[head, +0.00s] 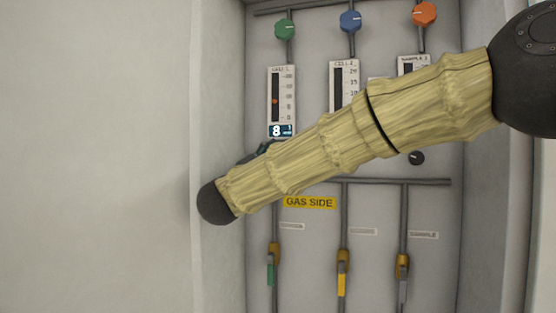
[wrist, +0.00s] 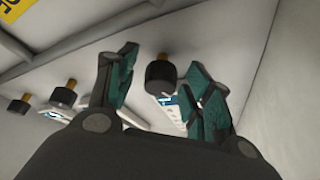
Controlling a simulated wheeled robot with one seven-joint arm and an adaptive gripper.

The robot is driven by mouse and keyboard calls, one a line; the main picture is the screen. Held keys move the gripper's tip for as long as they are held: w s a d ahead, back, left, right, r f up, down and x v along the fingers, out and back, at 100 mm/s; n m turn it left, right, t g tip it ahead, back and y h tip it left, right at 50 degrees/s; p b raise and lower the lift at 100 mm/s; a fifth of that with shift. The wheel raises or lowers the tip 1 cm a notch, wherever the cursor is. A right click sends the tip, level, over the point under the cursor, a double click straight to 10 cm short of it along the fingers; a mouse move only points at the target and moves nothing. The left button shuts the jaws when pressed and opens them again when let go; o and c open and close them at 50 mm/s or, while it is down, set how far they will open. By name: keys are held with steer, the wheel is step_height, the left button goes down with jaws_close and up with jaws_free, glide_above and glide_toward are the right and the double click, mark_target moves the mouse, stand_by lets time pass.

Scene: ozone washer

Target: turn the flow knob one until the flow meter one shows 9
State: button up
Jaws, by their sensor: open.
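Flow meter one (head: 281,95) is the leftmost gauge in the head view, labelled like "CELL 1". Its small blue display (head: 281,131) reads 8, and an orange mark shows in its dark scale. Flow knob one is hidden behind my arm in the head view. In the wrist view a black round knob (wrist: 159,76), apparently flow knob one, stands between the open teal fingers of my gripper (wrist: 160,62). I cannot tell whether either finger touches it. In the head view only a bit of teal finger (head: 265,147) shows below the display.
Two other black knobs (wrist: 62,92) (wrist: 18,105) stand to the left in the wrist view. Green (head: 285,29), blue (head: 350,21) and orange (head: 424,13) knobs are above. Valves with coloured handles (head: 342,273) are below. A cabinet side wall (head: 222,100) stands close on the left.

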steer(key=v, duration=1.2)
